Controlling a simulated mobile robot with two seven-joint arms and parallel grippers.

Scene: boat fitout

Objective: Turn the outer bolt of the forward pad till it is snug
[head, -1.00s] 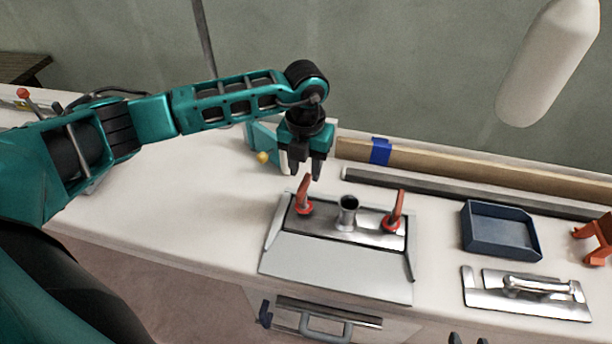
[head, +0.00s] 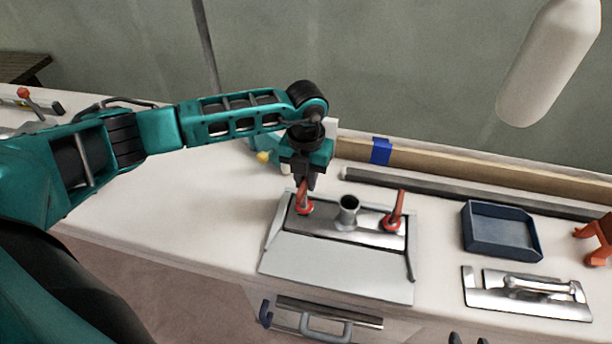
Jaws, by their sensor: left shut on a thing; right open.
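A metal pad (head: 365,239) lies on a pale grey sloped board (head: 335,272), with a short upright tube (head: 347,209) at its middle. A red bolt with an upright handle (head: 304,207) stands at its left end, and another red bolt (head: 394,217) at its right end. My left gripper (head: 304,186) points down and is shut on the left bolt's handle, hiding its upper part. The right bolt's handle leans slightly and is free. Only the dark fingertips of my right gripper (head: 468,339) show at the bottom edge, apart and empty.
On the white bench, a dark blue tray (head: 500,252), a metal plate with a handle (head: 526,292) and an orange tool (head: 594,242) are at the right. A long wooden strip with blue tape (head: 380,151) runs behind. A pale cylinder (head: 546,62) hangs above.

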